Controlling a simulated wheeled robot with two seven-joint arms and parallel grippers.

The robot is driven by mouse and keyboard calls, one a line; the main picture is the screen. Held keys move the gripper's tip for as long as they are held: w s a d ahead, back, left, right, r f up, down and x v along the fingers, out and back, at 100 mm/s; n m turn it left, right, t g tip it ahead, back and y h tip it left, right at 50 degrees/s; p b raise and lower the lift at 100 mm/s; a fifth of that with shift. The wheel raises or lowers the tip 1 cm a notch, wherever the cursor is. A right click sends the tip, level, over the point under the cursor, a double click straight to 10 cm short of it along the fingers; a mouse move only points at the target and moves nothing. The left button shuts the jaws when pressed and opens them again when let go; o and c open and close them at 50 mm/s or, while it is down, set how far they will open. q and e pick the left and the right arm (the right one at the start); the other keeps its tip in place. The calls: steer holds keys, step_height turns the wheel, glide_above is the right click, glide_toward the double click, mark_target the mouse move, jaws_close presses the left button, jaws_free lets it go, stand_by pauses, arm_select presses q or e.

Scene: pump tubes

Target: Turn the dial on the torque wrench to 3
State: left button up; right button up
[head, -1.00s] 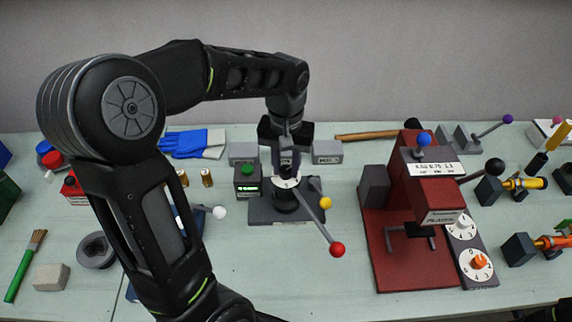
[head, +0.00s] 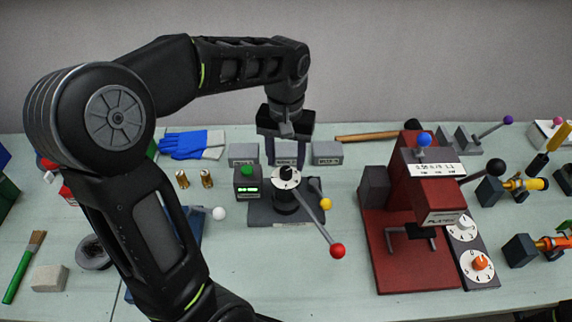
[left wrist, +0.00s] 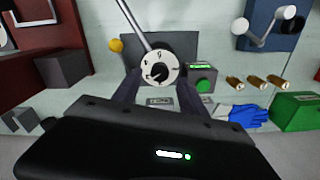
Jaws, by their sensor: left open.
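The torque wrench (head: 312,214) is at the middle of the table, its long grey lever ending in a red ball. Its white dial (head: 286,177) has a black knob and small digits; it also shows in the left wrist view (left wrist: 158,70). I cannot surely read which digit the knob points at. My left gripper (head: 287,160) is open and empty, pointing down just behind and above the dial. Its two dark fingers stand apart, and in the left wrist view (left wrist: 158,90) the dial appears between and beyond their tips. My right gripper is out of view.
A box with a green button and lit display (head: 248,182) stands left of the wrench, with a yellow-ball lever (head: 325,203) to its right. Grey blocks (head: 327,153) stand behind. A red press (head: 410,190) is further right. The table front of the wrench is clear.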

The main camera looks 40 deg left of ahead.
mark_target(286, 170)
arm_select(q)
steer(key=shift+r, duration=2.35)
